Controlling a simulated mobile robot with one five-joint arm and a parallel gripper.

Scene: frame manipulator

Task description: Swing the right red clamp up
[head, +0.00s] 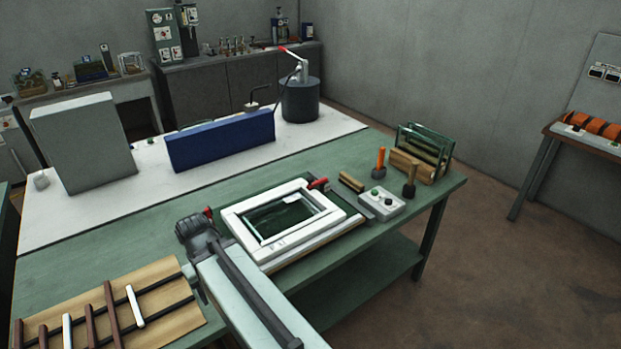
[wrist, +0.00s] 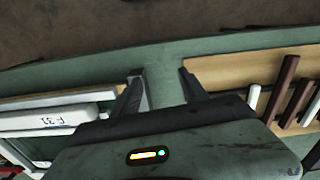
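The right red clamp (head: 318,184) shows in the head view at the far right corner of the white frame (head: 248,238), its red handle low beside the frame. Another red clamp (head: 208,212) shows as a small red tip at the frame's left, partly hidden by my arm. The frame holds a glass pane (head: 285,217) and lies on a dark green base. In the wrist view my gripper (wrist: 161,88) has its two dark fingers apart with only green bench between them. A white labelled frame edge (wrist: 40,122) is left of the fingers.
A wooden board with brown and white strips (head: 110,310) lies left of my arm. A grey button box (head: 381,204), orange-handled tool (head: 380,160) and glass rack (head: 425,150) stand right of the frame. A blue panel (head: 222,141) stands behind.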

